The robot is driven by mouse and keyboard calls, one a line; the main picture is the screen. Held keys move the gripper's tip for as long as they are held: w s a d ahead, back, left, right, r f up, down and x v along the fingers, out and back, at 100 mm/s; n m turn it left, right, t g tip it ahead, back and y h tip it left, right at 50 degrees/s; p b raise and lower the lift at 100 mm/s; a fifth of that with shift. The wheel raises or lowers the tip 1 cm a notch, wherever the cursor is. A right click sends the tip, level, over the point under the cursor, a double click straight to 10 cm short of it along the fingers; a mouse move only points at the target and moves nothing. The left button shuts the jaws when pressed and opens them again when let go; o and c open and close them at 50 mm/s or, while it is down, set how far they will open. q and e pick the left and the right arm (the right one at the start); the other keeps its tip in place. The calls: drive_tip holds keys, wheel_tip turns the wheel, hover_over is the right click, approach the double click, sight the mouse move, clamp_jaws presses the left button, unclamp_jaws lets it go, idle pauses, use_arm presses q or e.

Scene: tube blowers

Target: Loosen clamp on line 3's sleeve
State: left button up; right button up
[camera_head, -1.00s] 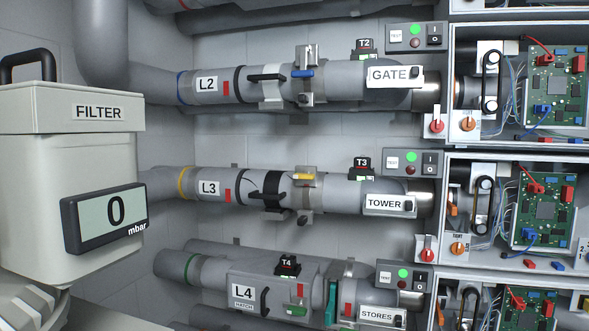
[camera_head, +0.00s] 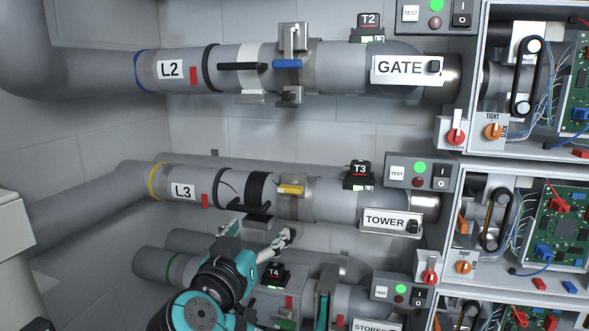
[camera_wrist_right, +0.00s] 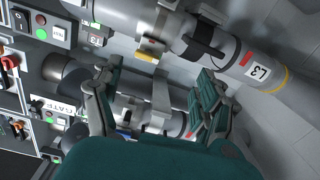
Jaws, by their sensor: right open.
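Line 3's grey pipe (camera_head: 328,200) carries the L3 label (camera_head: 183,191). A metal band clamp with a yellow lever (camera_head: 291,189) sits around it, right of a black band (camera_head: 258,190). In the right wrist view the yellow lever (camera_wrist_right: 149,56) shows between and beyond the fingertips, with the L3 label (camera_wrist_right: 258,71) to the right. My right gripper (camera_head: 258,236) is just below line 3, below and left of the yellow lever. It is open and empty, its teal-padded fingers spread in the right wrist view (camera_wrist_right: 160,72). I see no contact with the clamp. My left gripper is out of view.
Line 2 (camera_head: 330,63), with a blue lever (camera_head: 287,64), runs above. Line 4 (camera_head: 155,264) runs below, partly hidden by my right arm. The T3 box (camera_head: 359,174) and TOWER plate (camera_head: 392,221) stand to the right. Open electronics cabinets (camera_head: 478,165) fill the right side.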

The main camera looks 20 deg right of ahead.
wheel_tip(320, 180, up, 3)
drive_tip(key=s+m, duration=0.1)
drive_tip(key=p, duration=0.4)
approach(289, 189)
drive_tip(key=p+x, duration=0.4)
drive_tip(key=x, duration=0.5)
drive_tip(key=shift+w+d+r, duration=0.15)
drive_tip(key=shift+w, duration=0.05)
drive_tip(key=shift+w+d+p, duration=0.3)
drive_tip(key=shift+w, duration=0.2)
drive_tip(key=shift+w+d+f, duration=0.1)
drive_tip(key=shift+w+f, duration=0.05)
drive_tip(key=shift+f, duration=0.1)
drive_tip(key=shift+c, duration=0.3)
